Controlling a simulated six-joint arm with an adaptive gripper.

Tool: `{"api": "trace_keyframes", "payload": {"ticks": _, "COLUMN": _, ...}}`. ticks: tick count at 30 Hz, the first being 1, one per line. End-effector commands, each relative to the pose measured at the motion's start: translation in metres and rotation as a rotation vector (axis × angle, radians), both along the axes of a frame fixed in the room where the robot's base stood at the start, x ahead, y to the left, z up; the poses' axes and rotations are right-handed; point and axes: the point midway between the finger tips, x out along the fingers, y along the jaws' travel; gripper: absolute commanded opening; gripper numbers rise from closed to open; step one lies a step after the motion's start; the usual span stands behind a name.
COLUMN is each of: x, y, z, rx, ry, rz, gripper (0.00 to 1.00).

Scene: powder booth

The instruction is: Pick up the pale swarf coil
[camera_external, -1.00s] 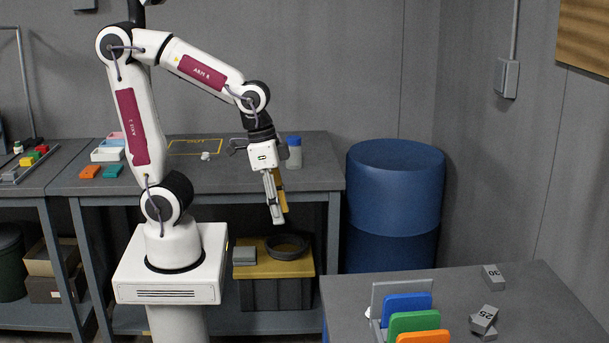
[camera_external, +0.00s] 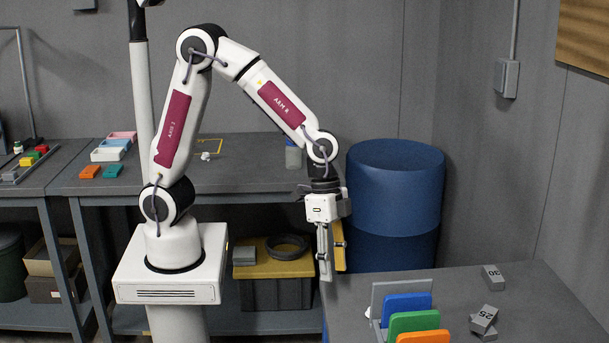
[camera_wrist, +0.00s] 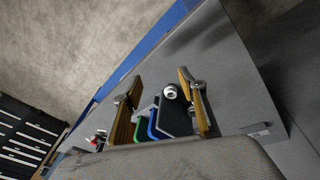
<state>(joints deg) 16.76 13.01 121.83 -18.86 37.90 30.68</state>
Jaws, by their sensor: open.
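A small pale round thing with a dark centre, which looks like the pale swarf coil (camera_wrist: 169,92), lies beside the grey rack in the wrist view. In the external view only a sliver of this pale coil (camera_external: 368,312) shows at the rack's left side. My gripper (camera_external: 334,274) points down above the left back edge of the front table, higher than the coil and away from it. My gripper also shows in the wrist view (camera_wrist: 159,80), open and empty, with the coil far below between its fingers.
The grey rack (camera_external: 377,295) holds upright blue (camera_external: 407,302), green (camera_external: 413,322) and orange (camera_external: 423,337) plates close to the coil. Grey numbered blocks (camera_external: 484,319) lie farther right. A blue barrel (camera_external: 395,205) stands behind. Another small whitish thing (camera_external: 205,156) lies on the back bench.

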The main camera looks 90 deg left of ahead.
Motion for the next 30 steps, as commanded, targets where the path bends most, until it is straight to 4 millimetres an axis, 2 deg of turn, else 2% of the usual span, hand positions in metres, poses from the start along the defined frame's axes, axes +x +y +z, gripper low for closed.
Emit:
{"api": "trace_keyframes", "payload": {"ticks": 4, "x": 0.021, "y": -0.015, "z": -0.012, "rx": -0.015, "ry": -0.034, "rz": -0.069, "gripper": 0.42}}
{"api": "trace_keyframes", "payload": {"ticks": 8, "x": 0.039, "y": -0.024, "z": -0.014, "rx": -0.028, "ry": -0.085, "rz": -0.127, "gripper": 0.42}}
{"api": "trace_keyframes", "payload": {"ticks": 15, "x": 0.067, "y": -0.034, "z": 0.000, "rx": -0.037, "ry": -0.199, "rz": -0.233, "gripper": 0.42}}
{"api": "trace_keyframes", "payload": {"ticks": 22, "x": 0.072, "y": -0.035, "z": 0.001, "rx": -0.023, "ry": -0.240, "rz": -0.308, "gripper": 0.42}}
{"api": "trace_keyframes", "payload": {"ticks": 30, "x": 0.071, "y": -0.034, "z": 0.001, "rx": -0.022, "ry": -0.241, "rz": -0.314, "gripper": 0.42}}
